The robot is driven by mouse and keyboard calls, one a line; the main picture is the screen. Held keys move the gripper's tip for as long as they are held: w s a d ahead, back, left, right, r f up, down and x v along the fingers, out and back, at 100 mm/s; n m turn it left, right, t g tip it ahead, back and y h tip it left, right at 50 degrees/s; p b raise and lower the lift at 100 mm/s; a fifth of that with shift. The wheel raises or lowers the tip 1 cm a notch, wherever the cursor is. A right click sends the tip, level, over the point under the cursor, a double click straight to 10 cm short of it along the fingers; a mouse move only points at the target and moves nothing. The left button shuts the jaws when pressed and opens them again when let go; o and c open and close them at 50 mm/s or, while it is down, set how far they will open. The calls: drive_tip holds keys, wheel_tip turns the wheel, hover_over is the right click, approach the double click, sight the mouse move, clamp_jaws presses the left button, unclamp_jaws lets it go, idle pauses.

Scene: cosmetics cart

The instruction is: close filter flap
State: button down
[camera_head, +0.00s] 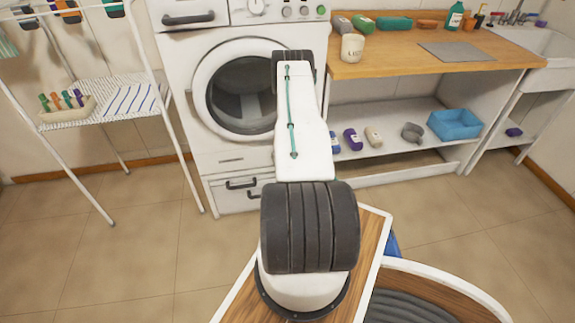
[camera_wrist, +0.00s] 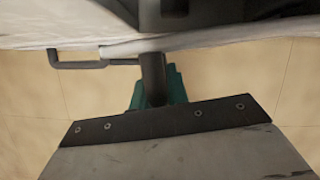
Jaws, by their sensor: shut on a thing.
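The washing machine (camera_head: 180,70) stands against the wall. Its low front section shows a white panel (camera_head: 228,201) with dark handles, partly hidden behind my arm in the head view; I take this to be the filter flap area. In the wrist view a white panel edge (camera_wrist: 215,38) runs across the top, with a dark bracket handle (camera_wrist: 80,64) at left. My gripper (camera_wrist: 157,88) has teal fingers close around a dark post-like part just below that edge. It is shut on this part, which looks like a handle. My gripper is hidden in the head view.
A drying rack (camera_head: 110,100) stands left of the machine. A wooden counter (camera_head: 385,68) with a low shelf stands at right, with a blue basket (camera_head: 455,124) on the shelf. A round tub (camera_head: 440,280) is at the near right. Tiled floor in front is clear.

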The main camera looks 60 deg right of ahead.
drive_tip(key=shift+d+r, duration=0.1)
drive_tip(key=shift+d, duration=0.2)
drive_tip(key=c, duration=1.4)
unclamp_jaws()
drive_tip(key=shift+o, duration=0.2)
drive_tip(key=shift+a, duration=0.15)
drive_tip(key=shift+w, duration=0.1)
drive_tip(key=shift+r, duration=0.55)
drive_tip(key=shift+s+a+f, duration=0.1)
drive_tip(key=shift+s+a, duration=0.45)
drive_tip(key=shift+s, duration=0.05)
drive_tip(key=s+a, duration=0.7)
drive_tip(key=s, duration=0.1)
